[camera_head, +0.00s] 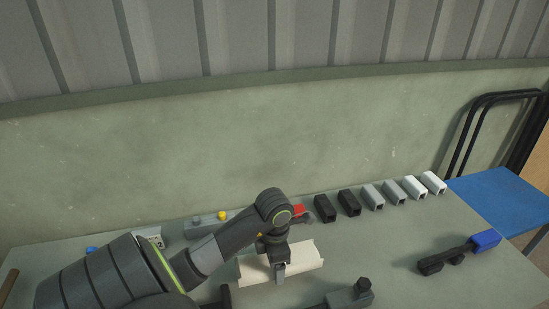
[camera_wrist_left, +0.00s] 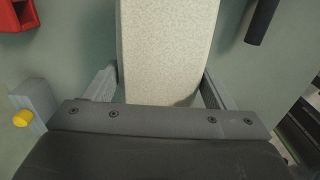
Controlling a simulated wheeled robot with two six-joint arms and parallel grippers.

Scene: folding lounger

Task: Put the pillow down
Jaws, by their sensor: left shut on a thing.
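The pillow is a cream, finely speckled piece with a rounded edge. In the left wrist view the pillow (camera_wrist_left: 168,45) runs from the top edge down between the fingers of my left gripper (camera_wrist_left: 160,92). In the head view the pale pillow (camera_head: 304,258) shows around my left gripper (camera_head: 280,272), which points down at it. The gripper is shut on the pillow. The arm and gripper hide part of it, and I cannot tell whether it touches the table (camera_head: 400,225). My right gripper is not in view.
Several small black, grey and white blocks (camera_head: 373,196) stand in a row along the back. A black part with a blue end (camera_head: 485,240) lies at right. A dark grey part (camera_head: 348,298) is at the front. The table's right middle is clear.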

